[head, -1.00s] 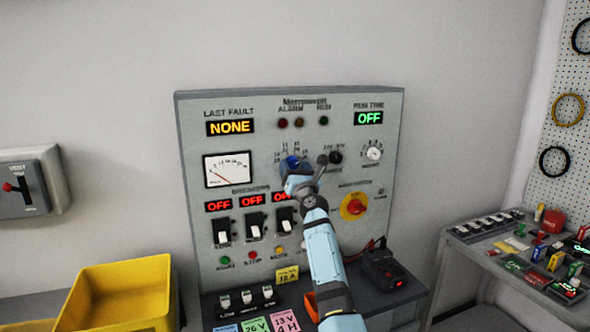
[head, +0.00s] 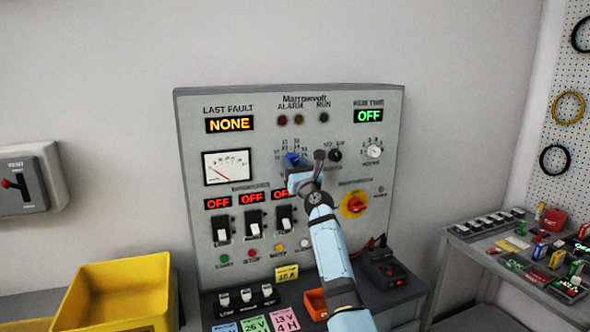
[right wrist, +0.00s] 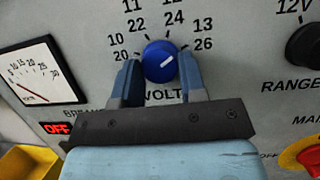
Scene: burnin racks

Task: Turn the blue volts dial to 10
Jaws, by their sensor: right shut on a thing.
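The blue volts dial (right wrist: 160,62) is on the grey panel in the right wrist view, with its white mark pointing up and right, toward the 13/26 side. The number 10 is at the dial's left, above 20. My right gripper (right wrist: 159,75) has one finger on each side of the dial and is shut on it. In the head view the dial (head: 291,159) shows just above my right gripper (head: 297,172), which hides part of the panel below it. My left gripper is not in view.
A black range knob (head: 336,155) and a red and yellow main switch (head: 354,205) are to the right of the dial. Breaker switches (head: 253,222) are below left. A yellow bin (head: 117,290) stands at the lower left.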

